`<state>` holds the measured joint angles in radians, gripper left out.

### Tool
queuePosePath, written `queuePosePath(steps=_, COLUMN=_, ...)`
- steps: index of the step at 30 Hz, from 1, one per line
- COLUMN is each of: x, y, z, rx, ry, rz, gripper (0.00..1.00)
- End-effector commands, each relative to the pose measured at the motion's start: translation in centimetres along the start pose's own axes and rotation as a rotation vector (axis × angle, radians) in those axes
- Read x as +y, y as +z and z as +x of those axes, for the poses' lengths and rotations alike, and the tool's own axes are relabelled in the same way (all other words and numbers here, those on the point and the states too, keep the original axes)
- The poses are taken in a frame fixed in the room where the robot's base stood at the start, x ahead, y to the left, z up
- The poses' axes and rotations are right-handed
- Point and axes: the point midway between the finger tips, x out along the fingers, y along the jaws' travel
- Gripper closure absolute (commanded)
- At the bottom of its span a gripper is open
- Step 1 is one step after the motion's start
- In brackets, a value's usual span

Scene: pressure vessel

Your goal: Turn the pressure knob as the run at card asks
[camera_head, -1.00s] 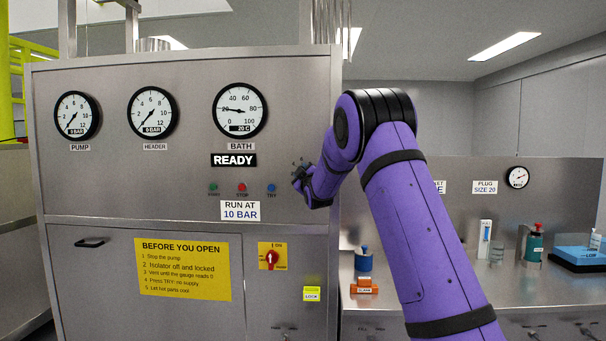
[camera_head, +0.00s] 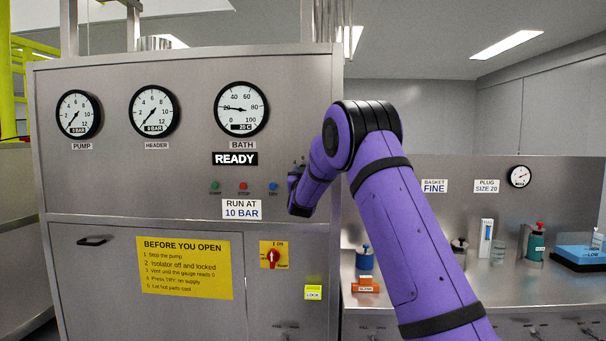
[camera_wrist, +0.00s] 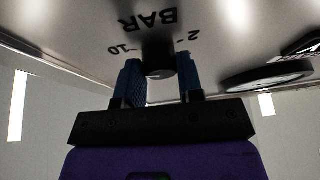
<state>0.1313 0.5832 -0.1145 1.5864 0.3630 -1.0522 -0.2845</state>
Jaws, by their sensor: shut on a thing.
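The run-at card (camera_head: 241,209) on the steel panel reads "RUN AT 10 BAR". In the wrist view the dark round pressure knob (camera_wrist: 159,61) sits between the two blue fingers of my gripper (camera_wrist: 161,84), which is shut on it. Upside-down marks "BAR", "2" and "10" (camera_wrist: 125,50) show on the panel around the knob. I cannot make out the knob's pointer. In the head view the knob is hidden by my purple arm and wrist at the panel's right side. The pump gauge (camera_head: 78,113) and header gauge (camera_head: 154,112) both show 0 bar.
A bath gauge (camera_head: 241,108), a READY sign (camera_head: 235,159) and small start, stop and try buttons (camera_head: 243,186) are left of my wrist. A red isolator switch (camera_head: 273,257) is below. A bench (camera_head: 480,285) with bottles stands at right.

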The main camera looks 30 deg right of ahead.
Motion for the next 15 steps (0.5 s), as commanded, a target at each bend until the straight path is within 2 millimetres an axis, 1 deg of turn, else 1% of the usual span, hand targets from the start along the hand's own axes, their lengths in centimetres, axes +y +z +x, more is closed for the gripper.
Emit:
queuePosePath(steps=6, x=-0.04, y=0.11, z=-0.02, rx=0.0, ry=0.021, rz=0.046, gripper=0.89)
queuePosePath(steps=15, x=-0.06, y=0.09, z=-0.02, rx=0.001, ry=0.026, rz=0.058, gripper=0.89)
